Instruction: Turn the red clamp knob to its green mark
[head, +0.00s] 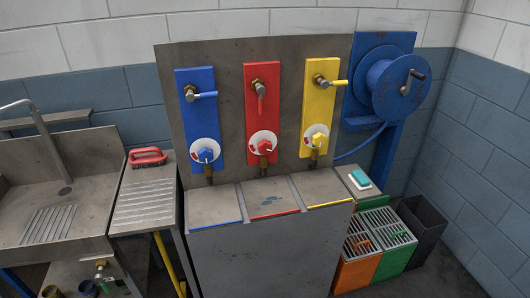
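A red panel (262,112) stands in the middle of the grey back plate, between a blue and a yellow panel. Low on it is a red knob (264,147) on a round white dial (254,138). The knob's pointing direction and a green mark are too small to tell. Higher on the same panel, a red lever handle (261,90) hangs down from a brass valve. A brass outlet shows below the dial. Neither of my grippers is in view, and nothing touches the knob.
The blue panel (196,125) and yellow panel (320,95) carry similar dials, with levers pointing right. A grey cabinet (262,255) stands below. A blue hose reel (391,88) is at right, above crates and a dark bin (424,228). A sink (60,190) and red brush (148,156) are left.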

